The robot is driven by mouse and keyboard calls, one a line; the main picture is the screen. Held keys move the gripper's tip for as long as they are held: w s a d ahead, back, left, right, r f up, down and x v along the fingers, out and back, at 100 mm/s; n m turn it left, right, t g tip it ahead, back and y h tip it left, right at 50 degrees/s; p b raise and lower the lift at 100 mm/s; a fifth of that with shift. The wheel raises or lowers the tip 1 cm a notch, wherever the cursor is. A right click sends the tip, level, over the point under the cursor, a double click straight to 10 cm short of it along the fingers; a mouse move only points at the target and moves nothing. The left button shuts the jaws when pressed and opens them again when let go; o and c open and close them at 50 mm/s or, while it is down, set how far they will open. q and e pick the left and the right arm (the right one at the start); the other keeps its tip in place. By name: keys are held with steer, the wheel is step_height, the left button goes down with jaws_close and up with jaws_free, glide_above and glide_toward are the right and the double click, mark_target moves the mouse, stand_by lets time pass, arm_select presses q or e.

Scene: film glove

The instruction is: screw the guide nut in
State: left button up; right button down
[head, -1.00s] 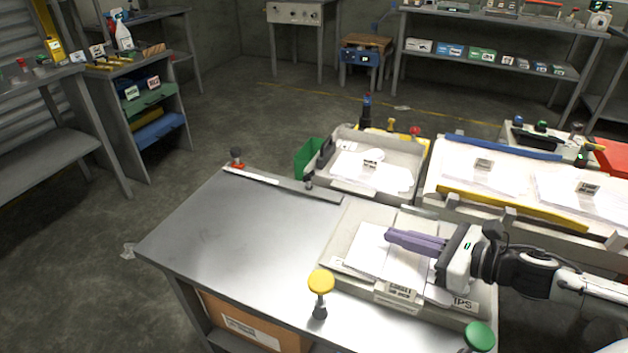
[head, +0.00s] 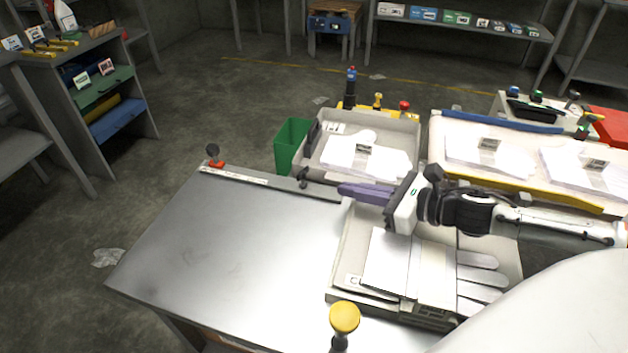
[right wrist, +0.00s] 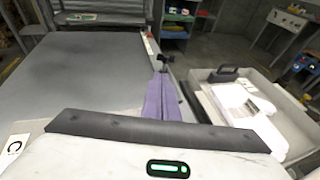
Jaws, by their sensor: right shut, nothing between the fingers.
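A metal guide bar (head: 245,179) lies along the back edge of the steel table. A small black knob (head: 303,177), which looks like the guide nut, stands at the bar's right part; a black knob also shows just beyond my fingertips in the right wrist view (right wrist: 166,60). I cannot tell how deep its thread sits. My right gripper (head: 342,190) has purple fingers, shut and empty. It points left, a little right of the black knob and apart from it in the head view. It also shows in the right wrist view (right wrist: 160,78). My left gripper is out of view.
A black knob with an orange-red base (head: 214,158) stands at the bar's left end. A tray of gloves (head: 345,275) lies below my right arm. A yellow knob (head: 344,318) stands at the front. A grey bin (head: 400,130) stands behind the table. The table's left half (head: 220,250) is clear.

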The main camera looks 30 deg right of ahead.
steer(key=shift+w+a+f, duration=0.2)
steer(key=shift+w, duration=0.35)
glide_toward(301, 176)
steer(key=x, duration=0.4)
steer(key=shift+f, duration=0.25)
steer(key=shift+w+a, duration=0.2)
steer(key=shift+w, duration=0.4)
steer(key=shift+w+a+f, duration=0.1)
steer(key=shift+w+a, duration=0.05)
steer(key=shift+w, duration=0.1)
steer(key=shift+a, duration=0.15)
